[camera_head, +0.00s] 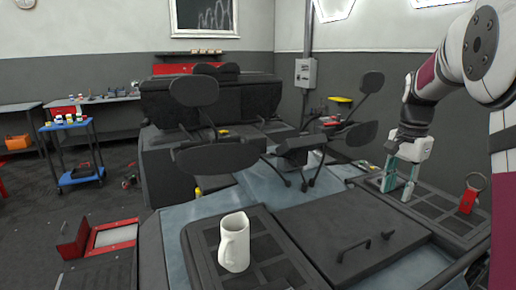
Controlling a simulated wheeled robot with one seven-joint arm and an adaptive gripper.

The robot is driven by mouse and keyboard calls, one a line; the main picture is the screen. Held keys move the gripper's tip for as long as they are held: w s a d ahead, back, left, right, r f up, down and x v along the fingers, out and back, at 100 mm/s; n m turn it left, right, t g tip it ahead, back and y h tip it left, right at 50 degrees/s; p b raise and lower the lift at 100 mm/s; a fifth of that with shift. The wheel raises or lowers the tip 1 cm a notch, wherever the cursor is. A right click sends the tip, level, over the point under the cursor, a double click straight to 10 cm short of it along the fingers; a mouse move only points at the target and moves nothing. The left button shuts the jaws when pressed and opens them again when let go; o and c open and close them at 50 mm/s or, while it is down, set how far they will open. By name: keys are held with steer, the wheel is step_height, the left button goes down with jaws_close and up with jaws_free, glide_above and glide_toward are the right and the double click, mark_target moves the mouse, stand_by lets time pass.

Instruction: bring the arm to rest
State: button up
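My gripper (397,189) is at the right of the head view, pointing down over the dark slotted tray (447,222) on the right. Its two pale green fingers are apart, and I see nothing between them. Whether the fingertips touch the tray cannot be told. My arm comes in from the upper right edge and bends down to the gripper. A red tag with a metal ring (467,200) is to the right of the gripper, at the tray's right side.
A white jug (234,245) stands on the left slotted tray. A dark lid with a handle (349,236) lies between the trays. Dark mirror-like discs on stalks (194,90) rise behind. An open red case (100,240) is at left; a blue cart (76,152) stands farther back.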

steer(key=s+a+r+n+t, duration=0.1)
steer(key=s+a+r+n, duration=0.25)
steer(key=s+a, duration=0.35)
steer(key=s+a+r+n+t, duration=0.1)
steer(key=s+a+r+n, duration=0.25)
steer(key=s+a, duration=0.3)
steer(key=s+a+f+n+t, duration=0.1)
steer(key=s+a+f+n, duration=0.2)
steer(key=s, duration=0.4)
steer(key=s+a+f+n+t, duration=0.1)
steer(key=s+a+f+n, duration=0.2)
steer(key=s, duration=0.4)
steer(key=shift+s+a+n, duration=0.25)
steer(key=shift+s+n, duration=0.05)
steer(key=shift+s, duration=0.1)
